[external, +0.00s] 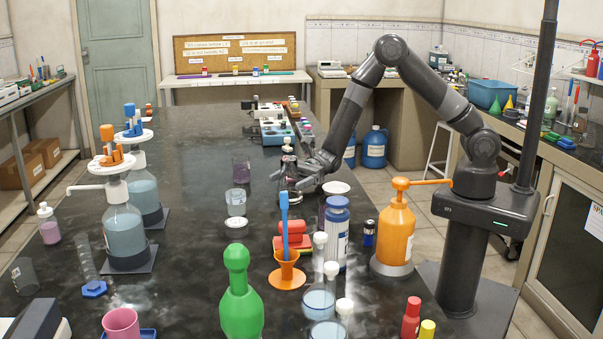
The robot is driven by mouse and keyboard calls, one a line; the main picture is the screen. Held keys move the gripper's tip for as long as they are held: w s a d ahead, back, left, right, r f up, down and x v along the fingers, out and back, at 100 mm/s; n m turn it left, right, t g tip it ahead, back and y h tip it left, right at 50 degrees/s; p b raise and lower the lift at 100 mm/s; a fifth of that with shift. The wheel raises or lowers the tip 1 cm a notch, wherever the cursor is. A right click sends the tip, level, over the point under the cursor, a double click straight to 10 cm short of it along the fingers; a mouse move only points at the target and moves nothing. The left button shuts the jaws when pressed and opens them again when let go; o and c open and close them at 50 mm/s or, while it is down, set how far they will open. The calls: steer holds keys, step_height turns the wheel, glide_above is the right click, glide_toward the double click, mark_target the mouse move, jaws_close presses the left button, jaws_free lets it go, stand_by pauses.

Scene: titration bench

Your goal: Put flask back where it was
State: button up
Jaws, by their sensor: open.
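A small clear vessel with purplish contents and a pale top, which looks like the flask (288,164), is upright on the dark bench near its right edge, left of my arm. My gripper (287,181) is low over the bench at this vessel, its fingers pointing left. The gripper is open. The fingers overlap the vessel's lower part, so I cannot tell whether they touch it or whether its base rests on the bench.
A purple-tinted beaker (241,171) and a clear beaker (235,202) stand to the left. A blue-labelled bottle (336,236), an orange bottle (395,235) and a green bottle (240,300) stand nearer the camera. Bare bench (190,215) lies left of the beakers.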

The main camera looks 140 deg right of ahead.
steer(key=s, duration=1)
steer(key=w+a+r+n+g+y, duration=0.2)
steer(key=a+r+n+y, duration=0.15)
steer(key=a, duration=0.45)
steer(key=w+a+r+n+g+y, duration=0.1)
steer(key=a+r+n+g+y, duration=0.2)
steer(key=a+n, duration=0.3)
steer(key=w+a+r+n+g+y, duration=0.2)
steer(key=a+r+n+y, duration=0.15)
steer(key=a, duration=0.55)
steer(key=s+a+r+n+g+h, duration=0.1)
steer(key=s+a+r+n+g, duration=0.2)
steer(key=a, duration=0.4)
steer(key=s+a+n+g, duration=0.3)
steer(key=a+n, duration=0.3)
steer(key=a, duration=0.1)
steer(key=s+a+r+n+h, duration=0.2)
steer(key=s+r+n+h, duration=0.1)
steer(key=s+n, duration=0.3)
steer(key=s+a+r+n+h, duration=0.2)
steer(key=s+r+n+h, duration=0.2)
steer(key=s+n+h, duration=0.2)
steer(key=shift+s+a+n+t, duration=0.3)
steer(key=shift+s+a+n, duration=0.15)
steer(key=shift+n, duration=0.55)
